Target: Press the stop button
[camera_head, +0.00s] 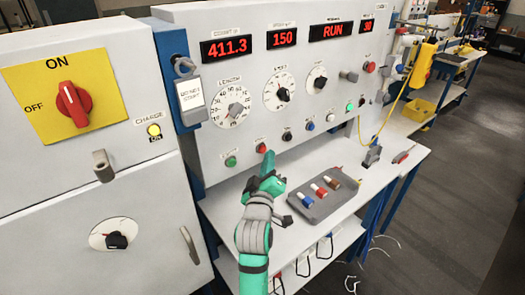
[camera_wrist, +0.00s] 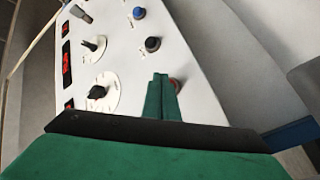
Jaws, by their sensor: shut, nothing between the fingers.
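A red button (camera_head: 261,148) sits in the lower button row of the white control panel, between a green and a dark button; its small label is too small to read. My gripper (camera_head: 269,156), green with a grey wrist, is shut and empty, its tips just below and right of this button. In the wrist view the closed fingertips (camera_wrist: 161,79) are beside a red button (camera_wrist: 175,85), which they partly hide. I cannot tell whether they touch it. The display above reads RUN (camera_head: 332,31).
A green button (camera_head: 231,161) is left of the red one, and dark (camera_head: 287,136) and blue (camera_head: 310,126) buttons are right. Another red button (camera_head: 370,67) is higher up. A grey tray (camera_head: 326,204) with several coloured pieces lies on the shelf below, right of my gripper.

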